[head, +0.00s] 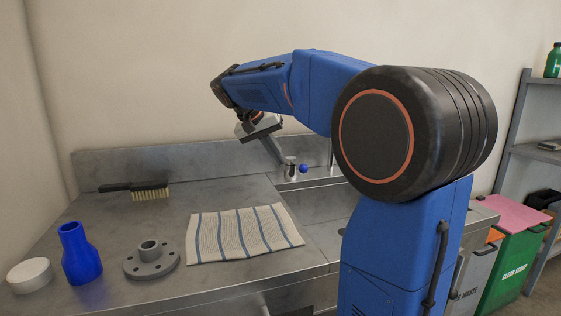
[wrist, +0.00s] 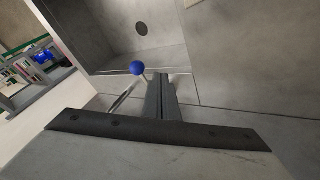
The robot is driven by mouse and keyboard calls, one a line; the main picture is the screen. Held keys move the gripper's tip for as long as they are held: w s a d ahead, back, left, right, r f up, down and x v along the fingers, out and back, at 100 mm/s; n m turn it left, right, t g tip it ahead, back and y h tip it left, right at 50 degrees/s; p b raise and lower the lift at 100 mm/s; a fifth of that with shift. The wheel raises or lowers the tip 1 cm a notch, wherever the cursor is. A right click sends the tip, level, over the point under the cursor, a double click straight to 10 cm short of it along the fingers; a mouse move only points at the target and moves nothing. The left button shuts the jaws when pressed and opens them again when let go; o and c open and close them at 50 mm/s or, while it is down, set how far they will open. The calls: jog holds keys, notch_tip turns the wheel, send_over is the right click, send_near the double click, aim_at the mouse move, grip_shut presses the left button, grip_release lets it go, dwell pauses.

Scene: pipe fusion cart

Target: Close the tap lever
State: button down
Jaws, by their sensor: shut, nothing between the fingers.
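The tap lever's blue ball knob (head: 303,168) is at the back of the counter, just right of the short metal tap base (head: 290,171). In the wrist view the blue knob (wrist: 137,68) is just left of my fingertips. My gripper (head: 280,159) reaches down from above, with its tips close to the tap base on the left side of the knob. In the wrist view my gripper (wrist: 161,80) is shut, with nothing between the fingers. I cannot tell whether the fingers touch the lever. The lever's stem is mostly hidden.
A sink basin with a drain (wrist: 141,29) lies beyond the knob. A striped cloth (head: 243,234), grey flange (head: 151,260), blue reducer (head: 80,253), white cap (head: 30,275) and brush (head: 137,189) lie on the counter. The back splash (head: 170,162) rises behind the tap.

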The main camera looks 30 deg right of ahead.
jog(key=s+v, duration=0.1)
jog(key=v, duration=0.7)
jog(key=c, duration=1.1)
grip_release()
jog(key=shift+a+r, duration=0.15)
jog(key=shift+r, duration=0.25)
jog(key=o, duration=0.5)
jog(key=shift+a, duration=0.3)
jog(key=o, duration=0.6)
jog(key=a+n, duration=0.7)
jog(key=a, duration=0.3)
jog(key=shift+a+t+y, duration=0.3)
jog(key=shift+t, duration=0.1)
jog(key=n+y, duration=0.2)
jog(key=n, duration=1.5)
send_over(147, 244)
jog(key=w+d, duration=0.1)
jog(key=w, duration=0.2)
jog(key=s+a+n, duration=0.6)
jog(key=a+n, duration=0.1)
jog(key=shift+t, duration=0.4)
jog(key=x, duration=1.2)
jog(key=shift+s, duration=0.1)
jog(key=shift+w+x, duration=0.1)
jog(key=shift+x, duration=1.3)
jog(key=shift+w+x, duration=0.15)
jog(key=shift+x, duration=1.3)
